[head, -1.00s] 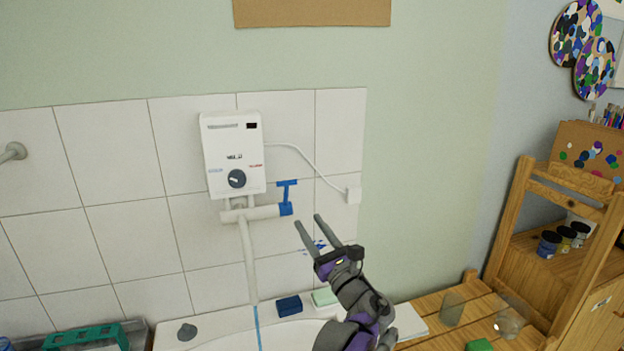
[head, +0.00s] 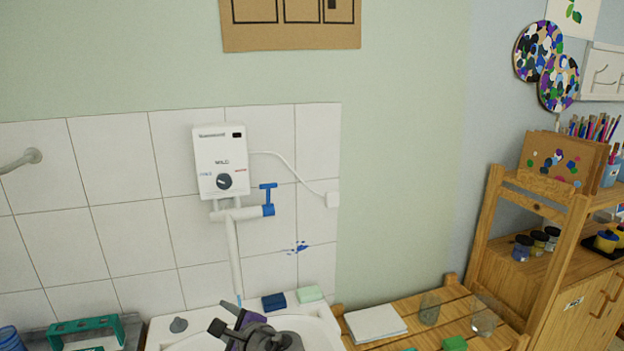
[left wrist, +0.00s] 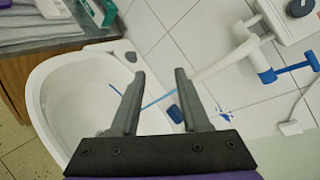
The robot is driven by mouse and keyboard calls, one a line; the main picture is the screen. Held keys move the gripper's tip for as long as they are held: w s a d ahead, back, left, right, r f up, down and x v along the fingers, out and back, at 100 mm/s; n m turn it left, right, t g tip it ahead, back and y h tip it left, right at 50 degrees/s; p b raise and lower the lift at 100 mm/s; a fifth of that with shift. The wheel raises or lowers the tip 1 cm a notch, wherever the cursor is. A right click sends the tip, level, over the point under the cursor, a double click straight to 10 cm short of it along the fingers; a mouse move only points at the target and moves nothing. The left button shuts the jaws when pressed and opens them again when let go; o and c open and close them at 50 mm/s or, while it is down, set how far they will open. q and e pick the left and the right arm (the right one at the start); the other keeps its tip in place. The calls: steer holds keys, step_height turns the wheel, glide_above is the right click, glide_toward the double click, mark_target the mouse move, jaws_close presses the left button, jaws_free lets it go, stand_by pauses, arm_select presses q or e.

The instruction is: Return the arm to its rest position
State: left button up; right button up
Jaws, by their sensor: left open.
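My left gripper (head: 223,317) is low in the head view, over the white sink (head: 318,335). Its jaws are open and empty. In the left wrist view the two fingers (left wrist: 157,75) stand apart, with the sink behind them. A blue-handled tap (head: 268,197) sits on the pipe under the white water heater (head: 220,160); the gripper is apart from it. A thin blue stream (head: 239,300) shows below the spout, and a blue line crosses behind the fingers in the left wrist view. My right gripper is not in view.
A blue sponge (head: 274,301) and a green bar (head: 309,294) lie on the sink's rim. A green rack (head: 85,330) stands at left. A slatted wooden bench (head: 385,315) with glasses and a wooden shelf (head: 490,215) are at right.

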arm_select(q)
steer(key=s+a+f+n+g+h, duration=0.2)
steer(key=s+f+n, duration=0.3)
steer(key=s, duration=0.3)
steer(key=s+a+f+n+g+h, duration=0.2)
steer(key=s+f+n, duration=0.25)
steer(key=s, duration=0.25)
steer(key=s+d+f+n+h, duration=0.2)
steer(key=s+f+n, duration=0.2)
steer(key=s, duration=0.1)
steer(key=s+d+f+n+g+h, duration=0.1)
steer(key=s+d+f+n+h, duration=0.1)
steer(key=s, duration=0.4)
step_height(320, 180, down, 3)
steer(key=shift+s+d+r+n+h, duration=0.2)
steer(key=shift+d+n+h, duration=0.15)
steer(key=shift+n+h, duration=0.7)
